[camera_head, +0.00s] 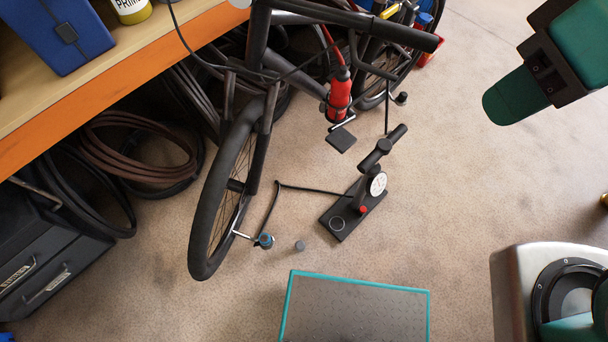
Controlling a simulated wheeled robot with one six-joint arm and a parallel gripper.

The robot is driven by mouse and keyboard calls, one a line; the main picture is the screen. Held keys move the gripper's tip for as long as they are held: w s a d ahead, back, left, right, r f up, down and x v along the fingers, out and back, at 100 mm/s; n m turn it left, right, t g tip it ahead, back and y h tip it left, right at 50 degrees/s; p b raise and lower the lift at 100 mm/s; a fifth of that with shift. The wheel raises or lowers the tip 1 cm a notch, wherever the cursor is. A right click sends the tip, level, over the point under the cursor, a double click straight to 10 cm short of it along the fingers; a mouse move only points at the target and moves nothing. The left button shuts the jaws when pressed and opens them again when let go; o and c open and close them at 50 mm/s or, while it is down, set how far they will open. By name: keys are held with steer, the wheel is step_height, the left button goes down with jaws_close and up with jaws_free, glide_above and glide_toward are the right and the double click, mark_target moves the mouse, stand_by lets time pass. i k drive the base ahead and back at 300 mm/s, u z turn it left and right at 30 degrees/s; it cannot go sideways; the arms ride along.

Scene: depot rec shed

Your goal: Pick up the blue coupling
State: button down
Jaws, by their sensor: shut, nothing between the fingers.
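The blue coupling (264,240) is a small blue piece with a dark end, low by the floor beside the bicycle's front wheel (212,215). A black hose runs from it toward the floor pump (353,208), and a thin silvery piece reaches from it toward the wheel. Whether it is fixed to the wheel is too small to tell. Teal and dark parts of my arm show at the upper right and lower right, well apart from the coupling. My gripper's fingers are out of the picture.
A small grey cap (299,246) stands on the floor right of the coupling. The bicycle frame (258,140) rises behind it. An orange-edged bench (120,75) and coiled hoses (135,150) are at the left, above a black case (45,255).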

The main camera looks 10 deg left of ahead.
mark_target(265, 238)
steer(key=z, duration=1.25)
steer(key=k, duration=1.55)
steer(key=u, duration=0.45)
steer(key=i, duration=0.65)
steer(key=u, duration=1.1)
